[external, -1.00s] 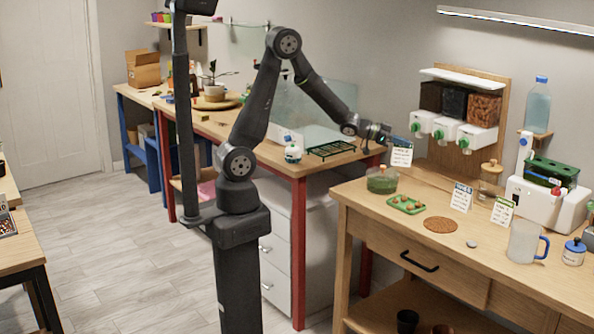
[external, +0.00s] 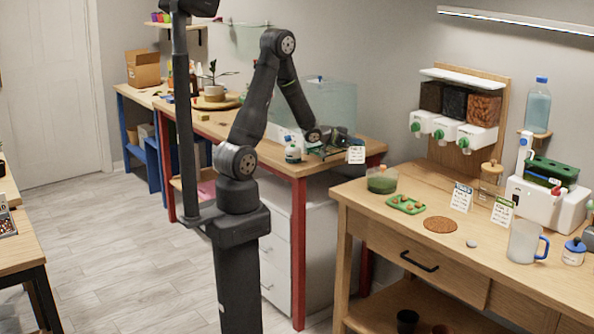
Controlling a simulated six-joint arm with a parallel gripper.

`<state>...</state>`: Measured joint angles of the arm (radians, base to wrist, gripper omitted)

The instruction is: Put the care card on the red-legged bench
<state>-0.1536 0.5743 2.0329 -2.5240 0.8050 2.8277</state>
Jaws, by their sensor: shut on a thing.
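The care card (external: 355,155) is a small white card with a dark header and print. My gripper (external: 343,146) is shut on it and holds it upright near the right end of the red-legged bench (external: 276,158). The bench has a wooden top and red legs. The card appears just over or in front of the bench top's right part; I cannot tell whether it touches the wood. The fingertips are small and partly hidden by the card.
The wooden table (external: 350,190) at right holds a green-filled bowl (external: 381,181) and two standing cards (external: 461,197).

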